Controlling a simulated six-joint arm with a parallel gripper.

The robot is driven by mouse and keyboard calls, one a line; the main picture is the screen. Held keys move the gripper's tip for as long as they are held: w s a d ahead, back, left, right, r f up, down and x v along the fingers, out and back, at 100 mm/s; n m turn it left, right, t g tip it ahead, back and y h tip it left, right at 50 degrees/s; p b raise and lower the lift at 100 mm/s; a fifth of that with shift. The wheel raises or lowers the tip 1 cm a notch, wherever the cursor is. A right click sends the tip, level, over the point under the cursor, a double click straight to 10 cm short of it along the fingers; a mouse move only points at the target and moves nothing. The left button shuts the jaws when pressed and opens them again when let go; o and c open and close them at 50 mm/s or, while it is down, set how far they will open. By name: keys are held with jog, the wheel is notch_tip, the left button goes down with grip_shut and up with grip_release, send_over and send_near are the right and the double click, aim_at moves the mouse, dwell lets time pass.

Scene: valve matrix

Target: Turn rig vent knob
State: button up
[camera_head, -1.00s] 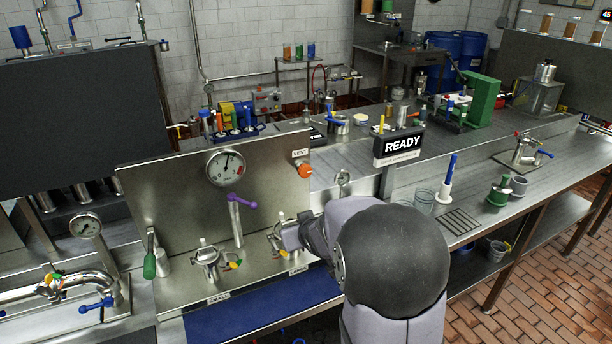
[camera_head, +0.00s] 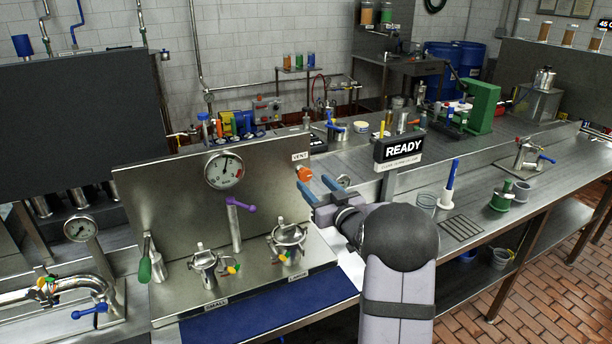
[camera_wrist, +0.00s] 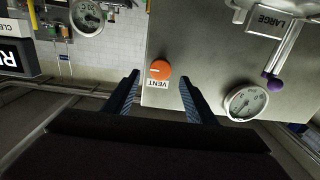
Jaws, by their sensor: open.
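The orange vent knob (camera_head: 304,173) sits at the upper right of the upright steel panel (camera_head: 265,185), below the label "VENT" (camera_head: 300,156). In the wrist view the knob (camera_wrist: 160,69) appears between my two fingers, a little ahead of their tips, with a pale line across its face. My gripper (camera_head: 320,190) is open and empty, its blue fingers pointing toward the panel beside the knob. In the wrist view the fingertips (camera_wrist: 159,76) are spread to either side of the knob. I cannot tell the exact gap between fingers and knob.
On the panel are a pressure gauge (camera_head: 224,171) and a purple-handled lever (camera_head: 238,207). Two clamp fittings, small (camera_head: 205,264) and large (camera_head: 287,240), stand in front of it. A "READY" sign (camera_head: 398,151) stands close right of my gripper.

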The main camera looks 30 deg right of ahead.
aim_at(306, 176)
jog(key=shift+w+p, duration=1.05)
jog(key=shift+w, duration=2.15)
jog(key=c, duration=1)
